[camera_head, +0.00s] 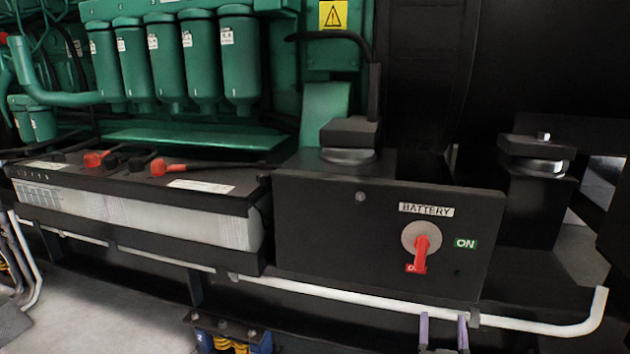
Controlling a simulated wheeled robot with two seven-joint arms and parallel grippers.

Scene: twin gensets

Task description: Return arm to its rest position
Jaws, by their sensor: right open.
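My right gripper (443,331) shows at the bottom edge of the head view. Only its two pale purple fingers are visible, upright and apart, with nothing between them. They are below the black battery switch box (335,225), in front of the white pipe. The red switch handle (421,252) on its round grey plate hangs down, over the red label below it, which it partly covers. The green ON label (465,244) is to the handle's right. The fingers are clear of the handle. My left gripper is not in view.
A white pipe (330,300) runs along below the box and bends up at the right. Batteries (130,205) with red and black terminals stand at left. Green filters (195,60) and engine parts are behind. Bare grey floor (90,315) shows at lower left.

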